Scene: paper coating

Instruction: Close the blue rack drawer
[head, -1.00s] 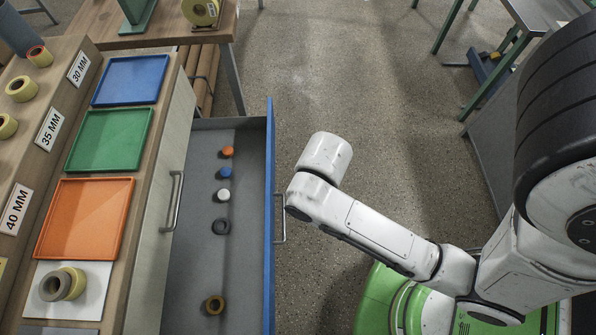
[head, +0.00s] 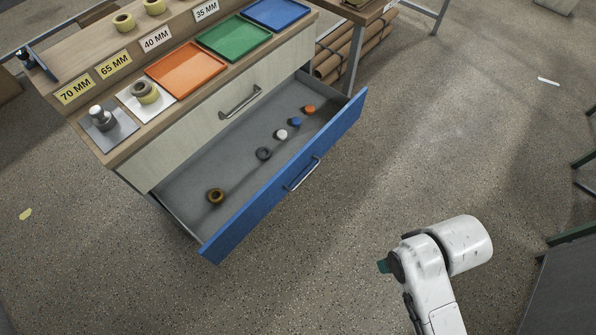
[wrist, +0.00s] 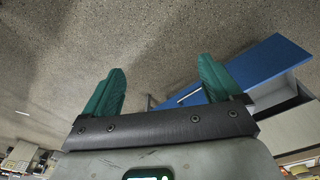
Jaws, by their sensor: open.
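The blue rack drawer (head: 331,141) is pulled well out of the wooden rack in the head view. Its blue front has a metal handle (head: 302,174). Inside lie several small rolls or caps: orange, blue, white, dark grey and brown. In the wrist view the blue drawer front (wrist: 268,62) shows at the right, tilted, beyond the right finger. My gripper (wrist: 160,88) is open and empty, its two green fingers apart over the floor. In the head view my arm is at the lower right, apart from the drawer, and the fingers are mostly hidden.
The rack top holds an orange tray (head: 187,69), a green tray (head: 234,38) and a blue tray (head: 275,13). A shut pale drawer (head: 190,130) with a handle sits above the blue one. The floor (head: 330,270) between drawer and arm is clear.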

